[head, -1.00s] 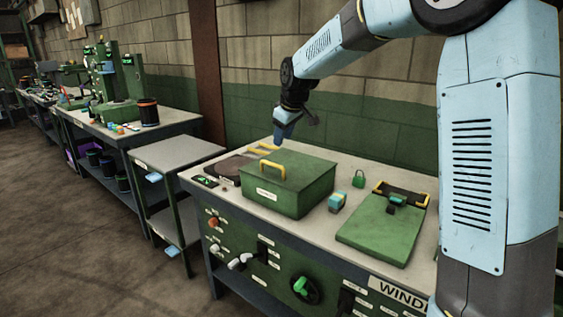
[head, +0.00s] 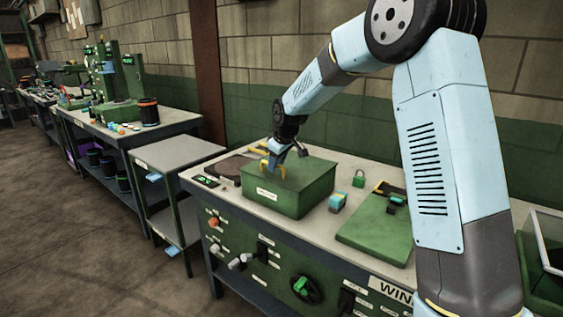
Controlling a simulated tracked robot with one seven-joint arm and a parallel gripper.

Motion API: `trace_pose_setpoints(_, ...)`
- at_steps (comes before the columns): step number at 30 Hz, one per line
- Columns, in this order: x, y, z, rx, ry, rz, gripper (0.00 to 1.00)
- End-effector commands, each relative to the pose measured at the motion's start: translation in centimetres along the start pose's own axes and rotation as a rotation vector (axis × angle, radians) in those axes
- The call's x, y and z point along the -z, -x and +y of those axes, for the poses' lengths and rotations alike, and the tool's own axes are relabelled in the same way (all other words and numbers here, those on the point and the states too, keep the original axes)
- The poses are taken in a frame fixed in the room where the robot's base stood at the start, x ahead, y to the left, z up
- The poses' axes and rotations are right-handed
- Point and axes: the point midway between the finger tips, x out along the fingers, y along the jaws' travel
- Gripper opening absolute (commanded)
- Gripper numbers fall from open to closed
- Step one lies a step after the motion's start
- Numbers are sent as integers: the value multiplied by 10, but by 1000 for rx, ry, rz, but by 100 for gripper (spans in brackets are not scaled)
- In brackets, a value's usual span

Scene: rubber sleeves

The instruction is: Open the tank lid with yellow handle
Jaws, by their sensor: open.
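The green tank (head: 287,194) stands on the workbench with its green lid (head: 310,178) closed on top. The lid's yellow handle (head: 264,164) is at its left part and is partly hidden by my gripper. My gripper (head: 273,171) points down at the handle, with its fingers close to it. I cannot tell whether the fingers touch the handle or straddle it. The gripper is open.
A green flat panel (head: 375,228) is further right, partly behind my arm. A grey side table (head: 175,153) stands left.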

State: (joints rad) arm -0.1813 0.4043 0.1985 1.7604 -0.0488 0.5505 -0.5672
Motion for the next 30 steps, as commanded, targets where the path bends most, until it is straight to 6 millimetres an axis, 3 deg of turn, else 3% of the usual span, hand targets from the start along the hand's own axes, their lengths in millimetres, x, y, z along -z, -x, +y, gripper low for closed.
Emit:
trace_pose_setpoints(5,0,0,0,0,0,0,38)
trace_pose_setpoints(17,0,0,0,0,0,0,0)
trace_pose_setpoints(29,0,0,0,1,0,0,0)
trace_pose_setpoints(30,-18,5,14,-1,-7,-2,0)
